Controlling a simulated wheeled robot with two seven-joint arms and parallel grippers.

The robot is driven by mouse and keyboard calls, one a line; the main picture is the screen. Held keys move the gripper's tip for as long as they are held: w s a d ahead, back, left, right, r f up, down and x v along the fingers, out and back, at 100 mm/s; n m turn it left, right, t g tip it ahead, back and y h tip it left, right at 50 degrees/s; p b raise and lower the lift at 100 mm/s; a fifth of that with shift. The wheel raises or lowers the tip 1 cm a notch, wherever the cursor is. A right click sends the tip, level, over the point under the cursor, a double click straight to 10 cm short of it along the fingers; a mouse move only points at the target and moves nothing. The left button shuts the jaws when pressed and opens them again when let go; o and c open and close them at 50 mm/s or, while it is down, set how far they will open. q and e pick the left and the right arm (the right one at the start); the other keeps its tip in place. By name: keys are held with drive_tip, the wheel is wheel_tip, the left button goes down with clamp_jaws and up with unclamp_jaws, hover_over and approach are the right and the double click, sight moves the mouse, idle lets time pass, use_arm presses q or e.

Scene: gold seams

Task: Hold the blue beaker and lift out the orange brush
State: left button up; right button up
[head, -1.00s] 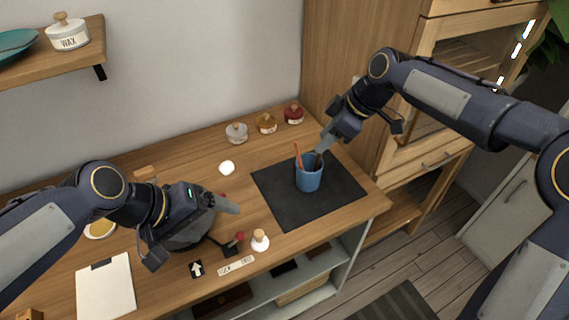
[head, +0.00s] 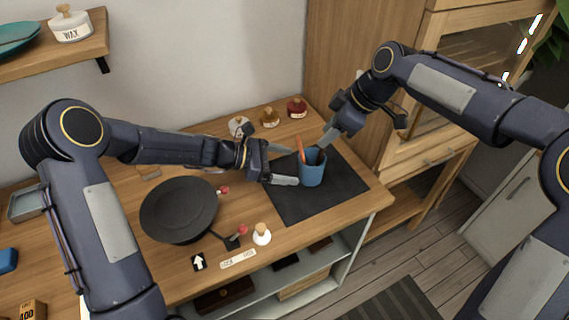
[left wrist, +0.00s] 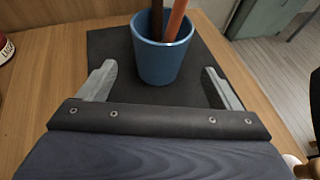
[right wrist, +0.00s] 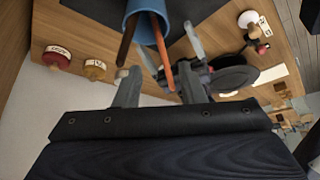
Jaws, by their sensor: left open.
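The blue beaker (head: 313,168) stands upright on a dark mat (head: 345,186). The orange brush (head: 301,150) leans in it beside a dark stick, which shows in the left wrist view (left wrist: 157,20). My left gripper (head: 285,165) is open beside the beaker; in the left wrist view the beaker (left wrist: 162,58) is ahead, between the fingers' lines, with gaps both sides. My right gripper (head: 326,140) is above and right of the beaker. In the right wrist view its fingers (right wrist: 160,92) are apart, with the orange brush (right wrist: 163,52) between their lines, not gripped.
A dark round pan-like dish (head: 180,208) is left of the mat. Several lidded jars stand at the back, including a red one (head: 297,107). A white stoppered bottle (head: 262,235) stands near the front edge. A wooden cabinet (head: 350,60) rises behind at right.

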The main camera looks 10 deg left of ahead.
sight(311, 169)
use_arm(q)
drive_tip(key=x, duration=0.8)
drive_tip(key=c, duration=1.2)
